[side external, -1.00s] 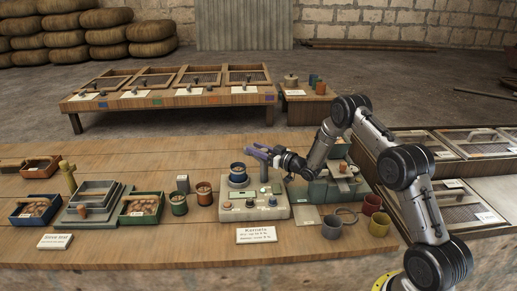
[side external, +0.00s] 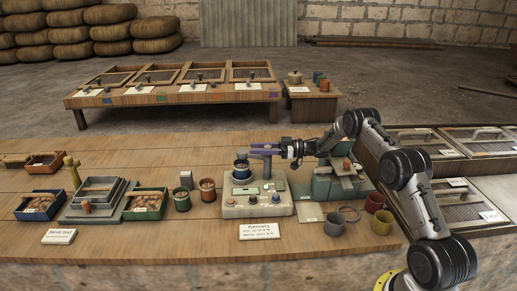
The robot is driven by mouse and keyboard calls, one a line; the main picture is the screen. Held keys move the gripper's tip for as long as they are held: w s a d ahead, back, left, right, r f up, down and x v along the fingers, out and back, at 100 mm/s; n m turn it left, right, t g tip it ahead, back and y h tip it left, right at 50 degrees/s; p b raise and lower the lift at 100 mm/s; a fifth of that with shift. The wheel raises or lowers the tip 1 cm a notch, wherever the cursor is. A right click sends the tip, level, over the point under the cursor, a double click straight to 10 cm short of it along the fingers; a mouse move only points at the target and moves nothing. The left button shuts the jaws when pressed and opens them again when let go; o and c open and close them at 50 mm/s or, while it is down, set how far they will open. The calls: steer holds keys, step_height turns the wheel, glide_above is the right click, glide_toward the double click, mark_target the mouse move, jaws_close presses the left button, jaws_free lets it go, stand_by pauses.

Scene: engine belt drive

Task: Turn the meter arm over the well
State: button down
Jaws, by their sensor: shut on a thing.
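The meter (side external: 258,205) is a beige box with knobs and a small display on the plank bench. The fingers partly hide the arm's top.
Small green and brown cups (side external: 182,200) stand left of the meter. A grey-green device (side external: 335,182) stands to its right, under my arm. Loose cups (side external: 382,222) and a ring lie at front right. A "Kernels" card (side external: 259,230) lies in front. Stacked trays (side external: 95,200) are further left.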

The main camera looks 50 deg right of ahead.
steer(key=shift+r, duration=0.1)
stand_by(0.3)
steer(key=c, duration=0.5)
jaws_free()
steer(key=shift+r, duration=0.4)
step_height(320, 180, up, 3)
steer(key=shift+s+f, duration=0.1)
steer(key=s+a+r, duration=0.1)
steer(key=s+r, duration=0.2)
steer(key=s, duration=0.1)
steer(key=s+a+r, duration=0.2)
steer(key=s+r, duration=0.1)
steer(key=s, duration=0.1)
steer(key=s+a+r, duration=0.1)
steer(key=s+r, duration=0.2)
steer(key=s, duration=0.2)
steer(key=shift+s+a+r, duration=0.1)
steer(key=shift+a+r, duration=0.05)
